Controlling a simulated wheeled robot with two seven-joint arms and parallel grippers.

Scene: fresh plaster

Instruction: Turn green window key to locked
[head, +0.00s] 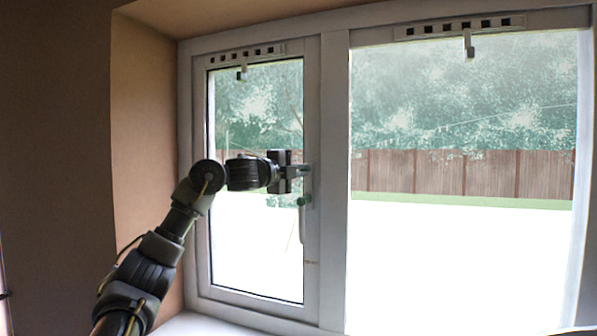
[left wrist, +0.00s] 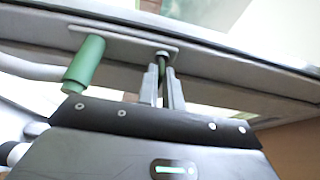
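The green window key (left wrist: 162,56) is a small dark green piece on the grey lock plate (left wrist: 120,38), seen in the left wrist view. My left gripper (left wrist: 162,76) has its two narrow fingers close together at the key, one on each side, and looks shut on it; the fingertips partly hide the key. In the head view my left gripper (head: 300,171) reaches the window frame from the left, just above the handle's green hub (head: 303,201). That thick green hub (left wrist: 86,62) also shows in the left wrist view, left of the key. My right gripper is not in view.
The white window handle (head: 302,225) hangs down below the hub. The frame's central post (head: 333,190) stands right of the gripper, with a large pane beyond. A vent strip (head: 250,55) runs along the top. A brown wall (head: 145,150) closes the left side.

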